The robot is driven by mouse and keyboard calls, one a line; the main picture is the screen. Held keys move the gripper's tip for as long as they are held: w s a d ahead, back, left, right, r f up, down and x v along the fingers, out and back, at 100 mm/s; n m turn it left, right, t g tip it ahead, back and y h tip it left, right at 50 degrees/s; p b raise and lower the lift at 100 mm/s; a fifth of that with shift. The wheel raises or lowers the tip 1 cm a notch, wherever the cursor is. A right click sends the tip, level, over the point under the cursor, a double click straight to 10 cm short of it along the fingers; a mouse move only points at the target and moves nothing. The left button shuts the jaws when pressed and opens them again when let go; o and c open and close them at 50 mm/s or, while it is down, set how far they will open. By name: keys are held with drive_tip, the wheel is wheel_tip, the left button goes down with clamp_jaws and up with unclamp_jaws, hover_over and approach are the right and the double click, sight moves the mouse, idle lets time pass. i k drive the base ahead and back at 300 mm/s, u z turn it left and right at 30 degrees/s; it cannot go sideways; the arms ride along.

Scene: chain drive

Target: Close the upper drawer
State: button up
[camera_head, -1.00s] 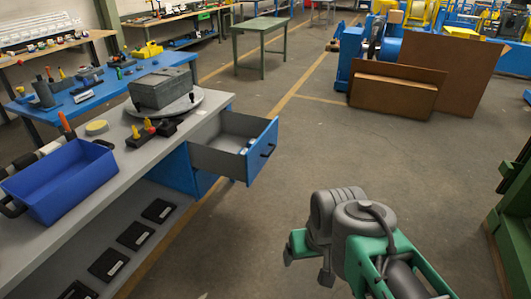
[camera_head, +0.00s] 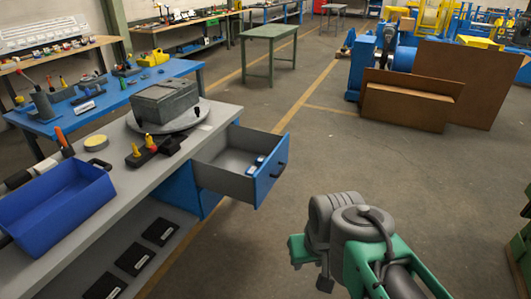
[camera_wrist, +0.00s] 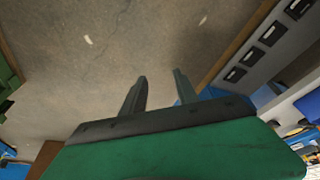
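The upper drawer (camera_head: 222,186) is pulled out of the grey-topped workbench in the head view. It has a blue front (camera_head: 271,178) with a dark handle (camera_head: 279,169), and small blue-and-white items (camera_head: 256,165) lie inside. Below it a blue lower drawer front shows partly beside the cabinet. My gripper (camera_head: 309,268) is in front of and to the right of the drawer, apart from it. In the wrist view its two fingers (camera_wrist: 160,88) stand apart with nothing between them, over bare floor.
The workbench (camera_head: 122,196) carries a blue bin (camera_head: 50,208), a grey metal block (camera_head: 165,103) on a round plate, and tools. Black labelled trays sit on its lower shelf. Brown panels (camera_head: 410,105) stand at the back right. Open floor lies between the drawer and my arm.

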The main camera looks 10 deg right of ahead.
sight(244, 160)
drive_tip(key=u, duration=0.35)
drive_tip(key=i, duration=1.8)
drive_tip(key=u, duration=0.3)
